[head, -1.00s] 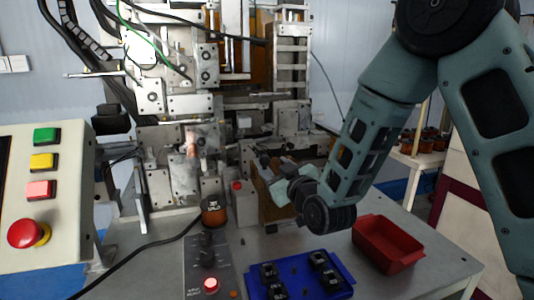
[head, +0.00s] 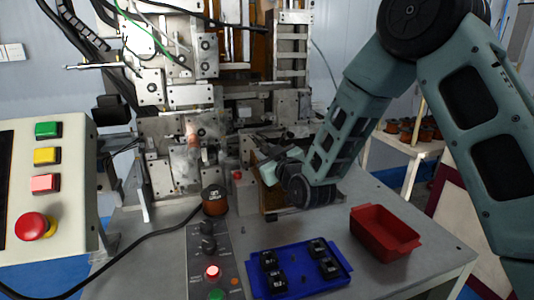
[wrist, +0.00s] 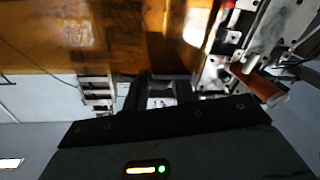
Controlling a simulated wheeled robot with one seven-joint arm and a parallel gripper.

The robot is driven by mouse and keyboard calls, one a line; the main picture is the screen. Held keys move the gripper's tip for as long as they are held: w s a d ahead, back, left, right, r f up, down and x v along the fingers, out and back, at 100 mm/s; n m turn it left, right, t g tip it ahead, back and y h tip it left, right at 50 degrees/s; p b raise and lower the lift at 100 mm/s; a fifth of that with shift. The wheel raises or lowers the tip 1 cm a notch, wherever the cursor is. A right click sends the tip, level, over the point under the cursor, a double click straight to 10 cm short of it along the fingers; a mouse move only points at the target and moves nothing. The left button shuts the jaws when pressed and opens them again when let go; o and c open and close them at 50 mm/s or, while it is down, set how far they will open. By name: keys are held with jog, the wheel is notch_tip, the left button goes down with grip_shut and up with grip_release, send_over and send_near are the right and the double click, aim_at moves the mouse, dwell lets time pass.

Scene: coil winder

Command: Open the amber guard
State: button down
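The amber guard (head: 272,199) shows in the head view as an orange-brown panel at the front of the machine, largely hidden behind my wrist. In the wrist view an amber, see-through sheet (wrist: 85,42) with bright reflections fills the upper left and middle, very close. My gripper (head: 264,156) is at the guard's upper part in the head view, its fingertips hard to make out. In the wrist view the two dark fingers of my gripper (wrist: 163,88) stand apart just below the sheet, with grey parts showing between them. I cannot tell whether they touch the guard.
A red tray (head: 384,234) and a blue tray (head: 340,266) with several black parts stand on the table. A small control box (head: 212,245) and a copper coil (head: 214,200) are left of them. A button panel (head: 75,210) stands far left.

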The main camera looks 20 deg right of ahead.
jog(key=d+b, duration=0.5)
jog(key=d, duration=0.7)
jog(key=shift+d, duration=0.25)
jog(key=c, duration=1.1)
grip_release()
jog(key=s+b, duration=0.2)
jog(key=s, duration=0.2)
jog(key=s+d+b, duration=0.1)
jog(key=s+b, duration=0.2)
jog(key=s, duration=0.1)
jog(key=s+b, duration=0.2)
jog(key=s, duration=0.2)
jog(key=shift+d+f, duration=0.3)
jog(key=shift+d, duration=0.1)
